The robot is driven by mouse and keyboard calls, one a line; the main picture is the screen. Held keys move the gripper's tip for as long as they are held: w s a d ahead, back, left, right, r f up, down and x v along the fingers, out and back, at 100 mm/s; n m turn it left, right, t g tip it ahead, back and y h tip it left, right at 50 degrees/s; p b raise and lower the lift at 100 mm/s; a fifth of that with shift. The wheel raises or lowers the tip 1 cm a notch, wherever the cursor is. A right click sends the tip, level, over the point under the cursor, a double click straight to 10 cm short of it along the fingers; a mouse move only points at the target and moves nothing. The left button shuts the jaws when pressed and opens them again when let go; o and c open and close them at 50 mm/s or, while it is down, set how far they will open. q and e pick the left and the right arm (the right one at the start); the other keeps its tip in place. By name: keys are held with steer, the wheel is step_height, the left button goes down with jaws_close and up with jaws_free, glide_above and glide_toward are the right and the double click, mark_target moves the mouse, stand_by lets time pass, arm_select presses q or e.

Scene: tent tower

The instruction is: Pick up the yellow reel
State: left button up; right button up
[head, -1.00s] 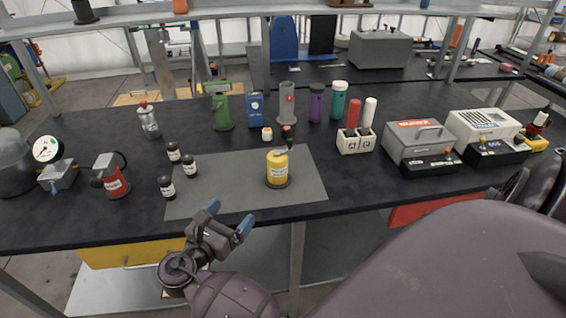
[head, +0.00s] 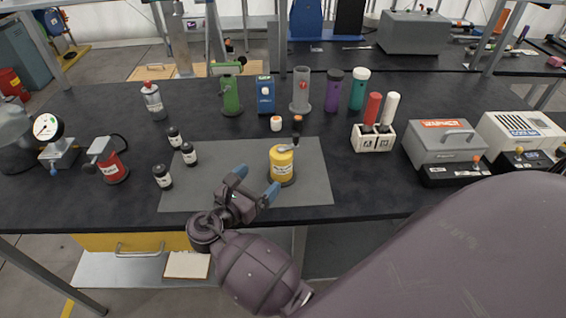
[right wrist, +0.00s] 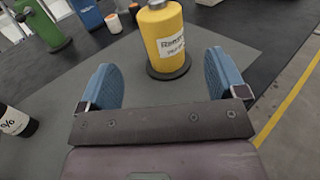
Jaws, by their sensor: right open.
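The yellow reel (head: 282,165) stands upright on a dark round base on the grey mat (head: 235,196). It has a white label and a small dark-tipped fitting on top. My right gripper (head: 256,181) is open and empty, just in front and to the left of the reel. In the right wrist view the reel (right wrist: 164,38) stands ahead, beyond the blue fingertips (right wrist: 165,85) and roughly centred between them, not touching them. The top of the reel is cut off there. My left gripper does not show.
Several small black bottles (head: 189,154) stand on and beside the mat's left part. A green device (head: 231,95), a blue box (head: 265,94) and a grey cylinder (head: 301,91) stand behind. A white holder (head: 373,138) with red and white sticks is at the right.

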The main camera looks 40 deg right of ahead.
mark_target(275, 163)
steer(key=x, duration=0.9)
steer(key=shift+d+r, duration=0.15)
steer(key=shift+d, duration=0.15)
steer(key=c, duration=1.3)
steer(key=shift+r, duration=0.1)
